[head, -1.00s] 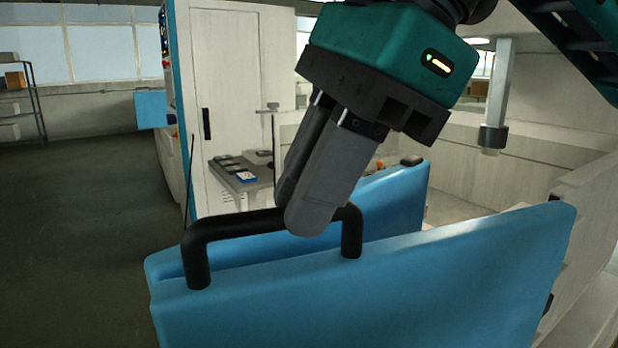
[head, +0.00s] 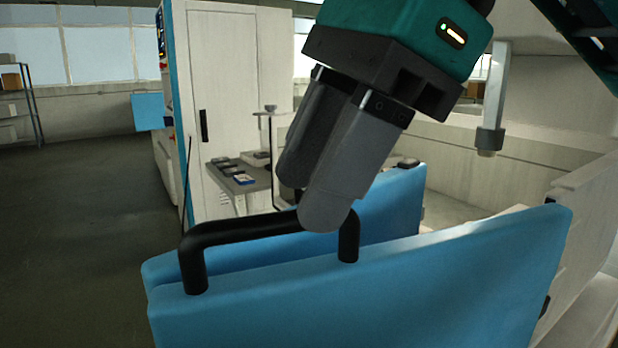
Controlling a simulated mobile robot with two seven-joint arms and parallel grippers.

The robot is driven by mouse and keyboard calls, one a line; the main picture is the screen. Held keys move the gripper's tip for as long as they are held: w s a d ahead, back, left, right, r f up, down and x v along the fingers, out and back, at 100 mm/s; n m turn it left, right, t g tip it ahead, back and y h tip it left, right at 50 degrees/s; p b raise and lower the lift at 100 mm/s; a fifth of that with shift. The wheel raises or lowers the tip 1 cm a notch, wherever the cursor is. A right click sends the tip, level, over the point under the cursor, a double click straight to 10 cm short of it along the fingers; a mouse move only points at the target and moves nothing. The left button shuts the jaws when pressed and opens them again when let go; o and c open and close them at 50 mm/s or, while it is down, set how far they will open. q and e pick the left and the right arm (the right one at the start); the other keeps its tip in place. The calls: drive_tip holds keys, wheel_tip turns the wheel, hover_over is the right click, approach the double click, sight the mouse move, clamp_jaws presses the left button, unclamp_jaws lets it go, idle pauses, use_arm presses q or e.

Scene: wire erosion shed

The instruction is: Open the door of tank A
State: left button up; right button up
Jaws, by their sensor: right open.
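A blue door panel (head: 380,285) fills the lower middle of the head view, with a black bar handle (head: 240,230) on its top edge. I cannot read any tank label on it. My right gripper (head: 308,200) comes down from above at the handle's right part. Its two grey fingers are spread apart, one on the near side and one on the far side of the bar. Whether they touch the bar I cannot tell. The near finger hides part of the handle near its right post. My left gripper is not in view.
A second blue panel (head: 395,205) stands just behind the door. A white cabinet (head: 240,110) and a grey shelf (head: 240,178) with small items stand farther back. A grey spindle (head: 490,125) hangs at the right. The floor (head: 80,220) at the left is clear.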

drive_tip(key=p+v, duration=0.1)
drive_tip(key=v, duration=1)
drive_tip(key=shift+p, duration=0.35)
drive_tip(key=shift+s, duration=0.1)
